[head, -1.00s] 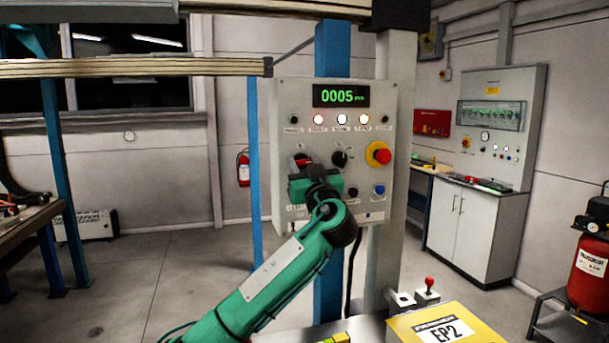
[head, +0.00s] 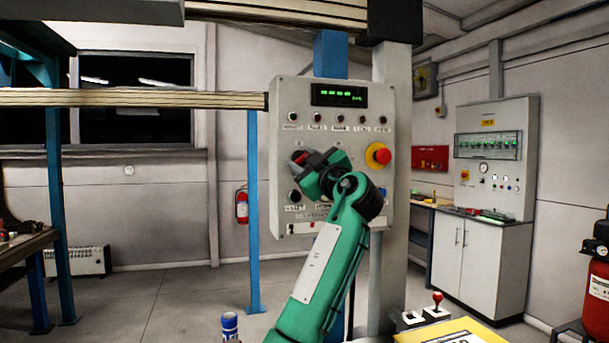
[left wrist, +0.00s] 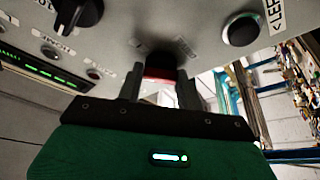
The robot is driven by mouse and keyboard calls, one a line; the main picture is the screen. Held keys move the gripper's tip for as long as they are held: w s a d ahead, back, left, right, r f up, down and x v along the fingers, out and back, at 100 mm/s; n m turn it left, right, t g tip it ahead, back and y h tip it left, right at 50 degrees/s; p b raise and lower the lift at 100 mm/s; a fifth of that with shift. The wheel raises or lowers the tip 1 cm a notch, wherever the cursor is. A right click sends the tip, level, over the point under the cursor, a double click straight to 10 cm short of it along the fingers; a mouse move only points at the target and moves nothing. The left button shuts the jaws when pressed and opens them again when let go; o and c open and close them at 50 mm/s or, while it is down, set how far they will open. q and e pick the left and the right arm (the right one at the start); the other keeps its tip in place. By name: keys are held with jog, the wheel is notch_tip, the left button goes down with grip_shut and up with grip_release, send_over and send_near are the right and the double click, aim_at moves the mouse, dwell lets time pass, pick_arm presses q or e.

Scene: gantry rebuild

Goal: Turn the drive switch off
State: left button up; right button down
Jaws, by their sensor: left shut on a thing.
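The grey control panel (head: 283,100) stands ahead with a row of lamps, a display (head: 340,95) and several knobs and buttons. The drive switch (head: 299,158), a knob with a red part, is at the panel's left, mostly hidden by my gripper. My left gripper (head: 305,159) is at the panel face, shut on this switch. In the left wrist view the two fingers (left wrist: 161,88) stand on either side of the red and black switch (left wrist: 160,74). The lamps are dark and the display shows green dashes. My right gripper is not in view.
A red emergency button on a yellow disc (head: 378,156) sits right of my gripper. In the left wrist view a black selector knob (left wrist: 82,14) and a round button (left wrist: 241,29) are near the fingers. A yellow box (head: 450,335) and a red-topped lever (head: 437,298) are below right.

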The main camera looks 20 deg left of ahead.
pick_arm(q)
jog(key=shift+w+d+r+n+g+h+p, duration=0.15)
jog(key=shift+n+g+p, duration=0.5)
jog(key=shift+n, duration=1.3)
jog(key=shift+s+a+f+n+g+h+p, duration=0.15)
jog(key=shift+n+g+p, duration=0.55)
jog(key=shift+n, duration=1.3)
jog(key=shift+w+d+r+n+g+h+p, duration=0.1)
jog(key=shift+n+g+h+p, duration=0.15)
jog(key=shift+n+g, duration=1.2)
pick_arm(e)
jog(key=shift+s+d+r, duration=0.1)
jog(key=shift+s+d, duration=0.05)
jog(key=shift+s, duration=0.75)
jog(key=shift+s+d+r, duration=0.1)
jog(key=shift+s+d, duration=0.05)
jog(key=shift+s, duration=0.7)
pick_arm(q)
jog(key=shift+n+t, duration=0.4)
jog(key=shift+n, duration=0.1)
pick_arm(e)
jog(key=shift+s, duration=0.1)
pick_arm(q)
jog(key=o, duration=1)
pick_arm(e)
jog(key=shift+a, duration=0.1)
